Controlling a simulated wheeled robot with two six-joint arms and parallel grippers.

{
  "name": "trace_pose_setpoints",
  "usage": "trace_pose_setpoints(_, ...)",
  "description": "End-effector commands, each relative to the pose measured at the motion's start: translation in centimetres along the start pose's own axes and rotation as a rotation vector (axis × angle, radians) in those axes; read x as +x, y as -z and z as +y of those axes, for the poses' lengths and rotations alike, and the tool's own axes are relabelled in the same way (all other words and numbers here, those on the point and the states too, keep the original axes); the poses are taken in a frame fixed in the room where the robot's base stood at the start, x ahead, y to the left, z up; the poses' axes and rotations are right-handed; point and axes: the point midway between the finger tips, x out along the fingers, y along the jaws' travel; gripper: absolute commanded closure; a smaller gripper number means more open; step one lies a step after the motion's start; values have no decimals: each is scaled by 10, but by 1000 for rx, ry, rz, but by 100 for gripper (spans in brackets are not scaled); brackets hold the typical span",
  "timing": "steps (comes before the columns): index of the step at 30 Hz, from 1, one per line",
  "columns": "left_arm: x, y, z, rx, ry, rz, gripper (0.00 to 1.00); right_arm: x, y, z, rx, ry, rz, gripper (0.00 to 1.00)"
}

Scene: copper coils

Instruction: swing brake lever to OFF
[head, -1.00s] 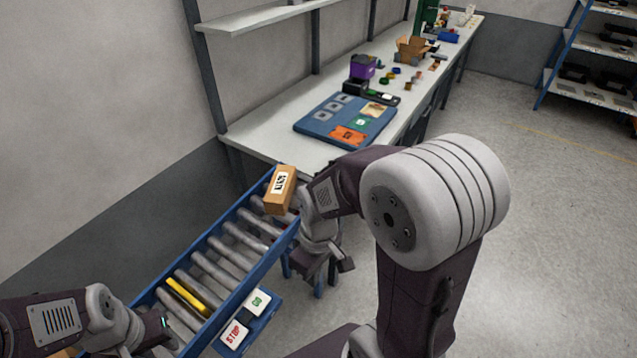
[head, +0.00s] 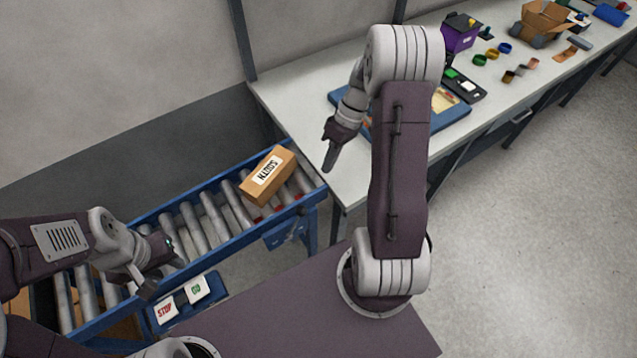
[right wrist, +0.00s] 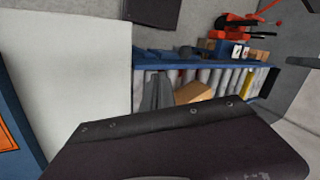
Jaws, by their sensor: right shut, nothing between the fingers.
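I cannot clearly pick out a brake lever in the views now. A yellow bar (right wrist: 246,76) lies among the conveyor rollers in the right wrist view; in the head view my left arm is over that stretch. The panel with STOP (head: 166,310) and GO (head: 196,289) cards is on the conveyor's near side. My left gripper (head: 158,278) hangs over the rollers just above this panel, and its finger gap is not clear. My right gripper (head: 331,158) is shut and empty, pointing down beside the bench's near end, up and right of the carton.
A carton labelled SOUTH (head: 268,176) sits on the right end of the blue conveyor (head: 222,242). The white bench (head: 290,95) holds a blue board, a black device (head: 467,84), a purple bin (head: 460,33) and small coloured rings. Floor right of the bench is clear.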

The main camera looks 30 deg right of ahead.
Motion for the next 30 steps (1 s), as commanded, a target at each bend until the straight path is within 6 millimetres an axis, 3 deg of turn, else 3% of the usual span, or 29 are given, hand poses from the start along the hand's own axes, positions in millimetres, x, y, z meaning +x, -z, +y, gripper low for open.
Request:
trace_pose_setpoints(5,-2,0,0,0,0,0,64,2,-14,10,53,18,6,100)
trace_pose_setpoints(17,-2,0,0,0,0,0,64,7,-14,10,56,18,7,100)
trace_pose_setpoints(30,-4,0,0,0,0,0,64,95,-14,8,55,20,4,100)
